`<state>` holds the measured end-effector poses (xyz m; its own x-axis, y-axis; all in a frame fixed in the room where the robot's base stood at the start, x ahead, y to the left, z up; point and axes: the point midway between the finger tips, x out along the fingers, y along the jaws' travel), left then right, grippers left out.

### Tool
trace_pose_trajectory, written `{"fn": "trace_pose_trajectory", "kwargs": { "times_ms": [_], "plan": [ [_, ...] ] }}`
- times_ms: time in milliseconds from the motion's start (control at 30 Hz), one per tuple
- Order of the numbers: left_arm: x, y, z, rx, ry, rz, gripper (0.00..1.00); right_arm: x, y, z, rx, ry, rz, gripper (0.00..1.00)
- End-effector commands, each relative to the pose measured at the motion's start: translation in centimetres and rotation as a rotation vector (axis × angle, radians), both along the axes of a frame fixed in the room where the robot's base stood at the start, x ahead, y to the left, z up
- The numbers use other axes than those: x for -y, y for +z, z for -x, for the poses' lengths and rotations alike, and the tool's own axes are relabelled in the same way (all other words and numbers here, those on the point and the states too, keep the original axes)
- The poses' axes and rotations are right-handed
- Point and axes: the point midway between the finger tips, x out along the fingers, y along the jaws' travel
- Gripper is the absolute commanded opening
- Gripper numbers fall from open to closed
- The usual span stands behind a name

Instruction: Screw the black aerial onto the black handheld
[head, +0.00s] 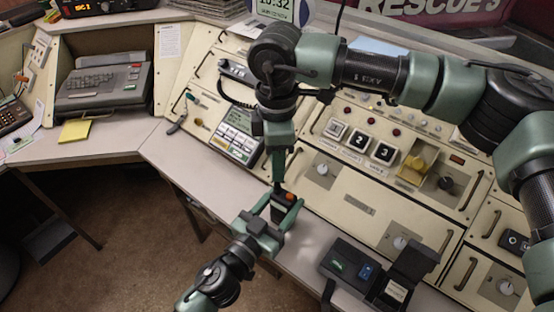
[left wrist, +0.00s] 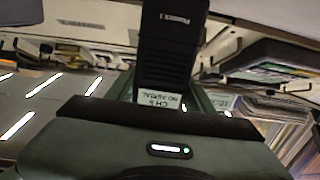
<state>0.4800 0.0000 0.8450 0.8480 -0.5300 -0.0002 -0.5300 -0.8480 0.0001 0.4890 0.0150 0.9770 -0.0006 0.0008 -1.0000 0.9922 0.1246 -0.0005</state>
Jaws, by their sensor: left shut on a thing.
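My left gripper (head: 284,203) is shut on the black handheld (head: 280,211), which has an orange mark near its top and stands over the front edge of the desk. In the left wrist view the handheld (left wrist: 172,45) rises between the fingers, and its small screen (left wrist: 160,101) reads "NO AERIAL" and "CH 5", upside down. My right gripper (head: 279,172) points down just above the handheld's top, its fingers close together. I cannot make out the black aerial; the fingers may hide it. Whether anything touches the handheld's top is unclear.
A black tray (head: 348,268) with green and blue items and an open black box (head: 396,290) stand on the desk at the lower right. The sloped console panel (head: 345,205) rises close behind the grippers. Open floor (head: 115,215) lies to the left.

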Motion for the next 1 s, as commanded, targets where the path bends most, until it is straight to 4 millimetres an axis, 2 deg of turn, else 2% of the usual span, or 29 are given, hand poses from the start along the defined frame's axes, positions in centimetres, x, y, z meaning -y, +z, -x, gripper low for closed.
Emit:
{"fn": "trace_pose_trajectory", "kwargs": {
  "times_ms": [133, 267, 1000],
  "plan": [
    [0.01, 0.03, 0.00, 0.001, 0.000, 0.001, 0.00, -0.03, 0.01, 0.01, 0.000, 0.165, 0.000, 0.34],
    [0.01, 0.03, 0.00, 0.000, 0.000, 0.001, 0.00, -0.04, 0.06, 0.00, 0.001, 0.448, 0.000, 0.34],
    [0.01, 0.04, 0.00, 0.000, 0.000, 0.001, 0.00, -0.05, 0.40, 0.03, 0.002, 2.347, -0.001, 0.34]
  ]
}}
